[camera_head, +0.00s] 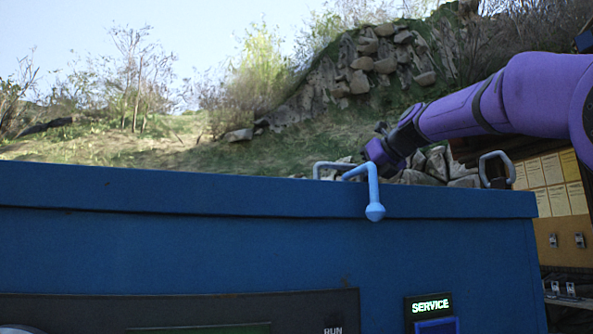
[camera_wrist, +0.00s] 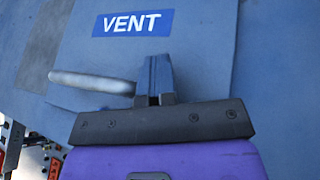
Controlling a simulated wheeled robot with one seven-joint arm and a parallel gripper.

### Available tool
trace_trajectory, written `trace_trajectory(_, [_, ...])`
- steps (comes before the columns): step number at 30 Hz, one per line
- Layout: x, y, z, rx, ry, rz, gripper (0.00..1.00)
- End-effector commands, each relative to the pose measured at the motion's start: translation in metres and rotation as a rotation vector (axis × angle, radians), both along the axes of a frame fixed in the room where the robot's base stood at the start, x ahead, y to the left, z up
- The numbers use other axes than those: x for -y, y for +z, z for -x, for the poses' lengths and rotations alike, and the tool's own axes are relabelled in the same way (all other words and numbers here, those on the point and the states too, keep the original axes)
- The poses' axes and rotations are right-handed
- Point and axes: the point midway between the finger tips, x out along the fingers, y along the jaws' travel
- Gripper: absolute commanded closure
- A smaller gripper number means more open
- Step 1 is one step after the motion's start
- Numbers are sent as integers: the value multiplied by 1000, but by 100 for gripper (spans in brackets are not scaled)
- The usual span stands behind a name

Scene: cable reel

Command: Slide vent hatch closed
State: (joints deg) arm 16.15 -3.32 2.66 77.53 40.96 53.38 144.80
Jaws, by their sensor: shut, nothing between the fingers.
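The vent hatch (camera_wrist: 205,40) is a flat blue-grey panel with a blue VENT label (camera_wrist: 132,23) in the wrist view. A pale bar handle (camera_wrist: 92,82) stands on it, just left of my gripper (camera_wrist: 154,62). The fingers are shut with nothing between them and point toward the panel just below the label. They are beside the handle's end; I cannot tell whether they touch it. In the head view my gripper (camera_head: 378,160) is behind the top edge of the blue cabinet (camera_head: 180,240), and the hatch surface is hidden.
A light-blue bent lever with a ball end (camera_head: 375,211) hangs over the cabinet's front edge, close to my gripper. A grey loop handle (camera_head: 496,168) stands at the right end. A lit SERVICE sign (camera_head: 430,306) is on the front. A yellow panel (camera_head: 560,235) stands to the right.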

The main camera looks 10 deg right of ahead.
Motion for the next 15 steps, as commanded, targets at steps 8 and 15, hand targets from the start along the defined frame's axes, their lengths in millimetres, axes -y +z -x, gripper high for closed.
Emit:
trace_trajectory(8, [-18, 0, 1, 0, 2, 0, 100])
trace_trajectory(15, [-32, 0, 2, 0, 4, 1, 100])
